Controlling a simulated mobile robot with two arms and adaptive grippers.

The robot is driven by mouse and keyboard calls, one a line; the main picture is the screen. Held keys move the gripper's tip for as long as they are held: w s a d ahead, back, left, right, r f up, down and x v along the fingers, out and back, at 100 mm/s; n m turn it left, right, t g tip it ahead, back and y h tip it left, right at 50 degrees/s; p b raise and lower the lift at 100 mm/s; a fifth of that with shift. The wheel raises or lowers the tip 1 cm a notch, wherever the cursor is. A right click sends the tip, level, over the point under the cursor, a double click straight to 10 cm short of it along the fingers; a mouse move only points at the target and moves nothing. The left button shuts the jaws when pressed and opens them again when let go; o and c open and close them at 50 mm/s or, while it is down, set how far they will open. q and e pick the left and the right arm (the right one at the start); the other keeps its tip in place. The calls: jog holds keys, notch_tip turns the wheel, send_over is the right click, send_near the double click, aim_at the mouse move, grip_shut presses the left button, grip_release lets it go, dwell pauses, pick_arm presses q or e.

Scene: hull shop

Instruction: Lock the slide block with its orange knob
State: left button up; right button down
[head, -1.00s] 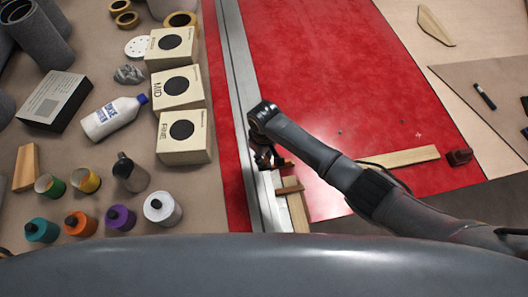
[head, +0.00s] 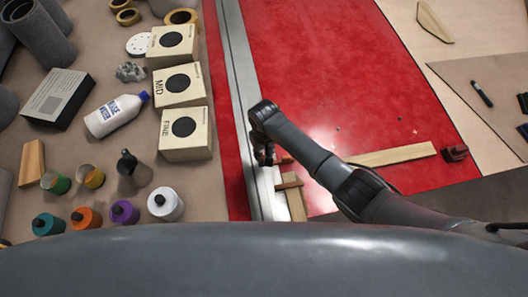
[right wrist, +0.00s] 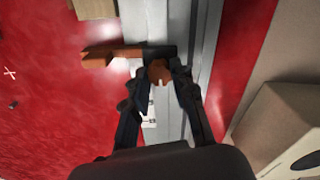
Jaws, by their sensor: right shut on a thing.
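The orange knob (right wrist: 158,70) shows in the right wrist view between my right gripper's fingers (right wrist: 166,80). The fingers are shut on it. A dark block (right wrist: 160,52) lies just beyond the knob, over the grey metal rail (right wrist: 175,22), with an orange-brown wooden arm (right wrist: 110,54) reaching left from it. In the head view my right gripper (head: 263,157) points down at the near part of the rail (head: 237,75). There the gripper hides the knob and most of the block. I cannot tell whether the knob is tight. My left gripper is not in view.
Three boxes (head: 184,134) stand left of the rail, with a white bottle (head: 115,115) and several small pots beyond. A pale wooden strip (head: 296,203) lies right of the rail's near end. Another strip (head: 395,155) lies on the red panel (head: 320,60), which is otherwise mostly clear.

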aim_at(264, 155)
jog(key=c, duration=1.1)
grip_release()
jog(key=shift+r, duration=0.1)
notch_tip(264, 155, up, 12)
